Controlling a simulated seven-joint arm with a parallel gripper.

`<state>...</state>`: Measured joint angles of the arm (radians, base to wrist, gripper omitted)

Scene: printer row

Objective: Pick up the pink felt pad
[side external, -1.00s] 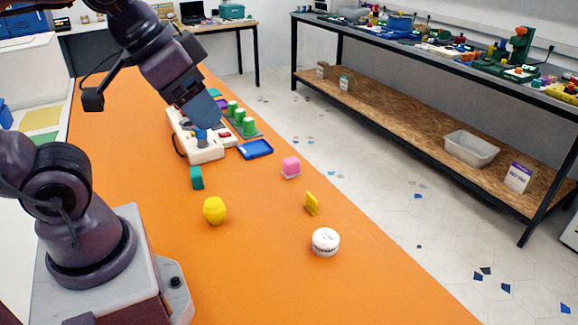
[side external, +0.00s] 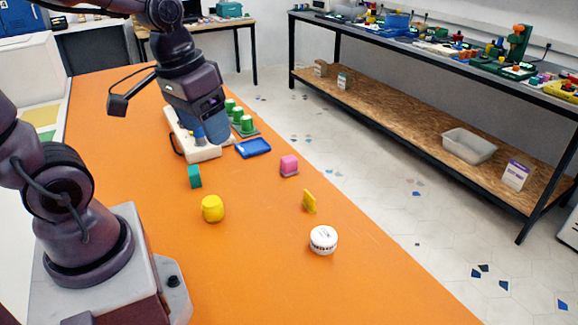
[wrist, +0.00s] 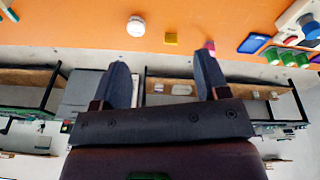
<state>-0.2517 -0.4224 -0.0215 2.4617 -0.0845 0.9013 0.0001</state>
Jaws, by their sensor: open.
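The pink felt pad (side external: 289,164) is a small pink block with a paler, greyish underside. It sits on the orange table near its right edge. In the wrist view the pink pad (wrist: 210,45) is at the upper right, partly hidden by the tip of the right finger. My gripper (side external: 210,137) is open, with blue-grey fingers, above the white device, to the left of and farther back than the pad. In the wrist view my gripper (wrist: 160,58) has its fingers wide apart and nothing between them.
A white device (side external: 203,154), a blue tray (side external: 254,148) and green cylinders (side external: 238,114) stand behind the pad. A teal block (side external: 194,176), yellow lump (side external: 212,208), yellow upright piece (side external: 309,201) and white round tin (side external: 323,240) are nearer. The front of the table is clear.

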